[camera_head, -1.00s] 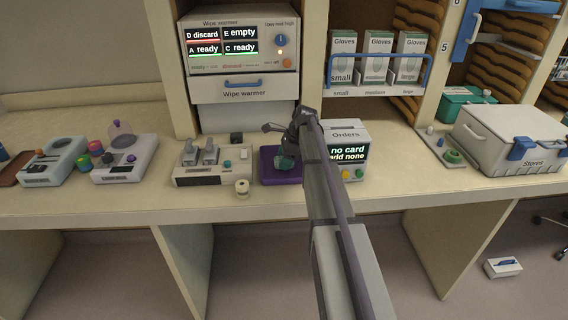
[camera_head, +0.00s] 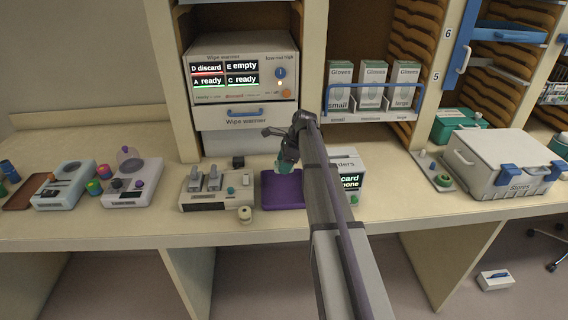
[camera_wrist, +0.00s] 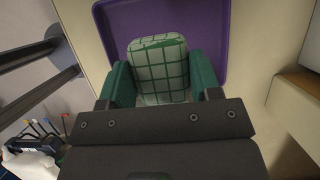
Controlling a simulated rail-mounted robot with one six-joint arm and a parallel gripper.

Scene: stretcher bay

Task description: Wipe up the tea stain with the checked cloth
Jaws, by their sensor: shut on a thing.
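The checked cloth (camera_wrist: 160,66) is a pale green pad with dark green grid lines. My gripper (camera_wrist: 163,88) is shut on it, with a green fingertip on each side in the wrist view. In the head view my gripper (camera_head: 285,165) hangs over the purple tray (camera_head: 284,195), and the cloth shows only as a small green patch. In the wrist view the purple tray (camera_wrist: 240,35) lies behind and below the cloth. The cloth looks raised above the tray. I see no tea stain in either view.
The wipe warmer (camera_head: 243,75) stands behind the tray. A switch box (camera_head: 215,190) and a small cream roll (camera_head: 245,214) are left of the tray. The orders box (camera_head: 347,172) is close to its right, partly behind my arm. The stores case (camera_head: 497,165) is farther right.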

